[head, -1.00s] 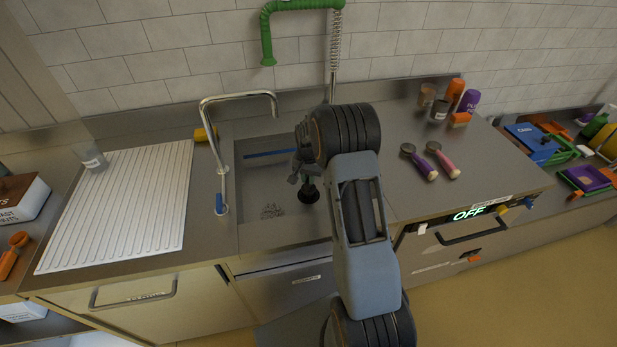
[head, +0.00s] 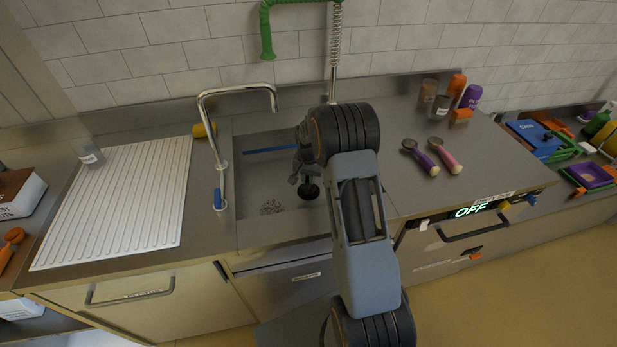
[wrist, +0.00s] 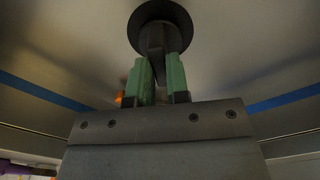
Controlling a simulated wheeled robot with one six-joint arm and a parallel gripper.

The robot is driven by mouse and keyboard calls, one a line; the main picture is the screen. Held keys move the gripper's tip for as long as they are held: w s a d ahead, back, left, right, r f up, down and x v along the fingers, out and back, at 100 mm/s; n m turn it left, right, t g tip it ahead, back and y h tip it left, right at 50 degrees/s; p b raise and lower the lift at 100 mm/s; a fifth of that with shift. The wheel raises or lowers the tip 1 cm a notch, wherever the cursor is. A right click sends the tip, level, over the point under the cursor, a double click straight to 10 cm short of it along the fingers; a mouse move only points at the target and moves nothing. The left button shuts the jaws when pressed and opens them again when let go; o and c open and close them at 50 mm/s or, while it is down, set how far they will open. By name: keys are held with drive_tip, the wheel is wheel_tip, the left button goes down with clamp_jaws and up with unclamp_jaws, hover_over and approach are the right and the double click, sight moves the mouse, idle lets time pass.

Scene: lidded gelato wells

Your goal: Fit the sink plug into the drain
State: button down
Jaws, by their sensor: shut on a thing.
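The black round sink plug (head: 308,190) hangs below my gripper (head: 303,178) over the sink basin (head: 258,180). In the wrist view my gripper (wrist: 161,82) has its green fingertips shut on the stem of the plug (wrist: 160,22), and the plug's dark disc shows beyond them. The drain itself I cannot make out; a patch of grey marks (head: 271,206) shows on the basin floor, left of the plug. I cannot tell whether the plug touches the basin floor.
A chrome tap (head: 221,140) arches at the sink's left, beside a white ribbed drainboard (head: 120,200). A blue strip (head: 268,151) runs along the basin's back. Two scoops (head: 445,154) lie on the right counter, with several cups (head: 440,107) behind.

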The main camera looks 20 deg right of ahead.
drive_tip(key=shift+f+b, duration=0.35)
drive_tip(key=shift+f, duration=0.2)
drive_tip(key=c, duration=1)
unclamp_jaws()
drive_tip(key=shift+r, duration=0.15)
drive_tip(key=shift+r+p, duration=1.6)
drive_tip(key=shift+r, duration=0.85)
wheel_tip(320, 180, up, 14)
drive_tip(key=shift+f+b, duration=0.1)
drive_tip(key=shift+b, duration=0.55)
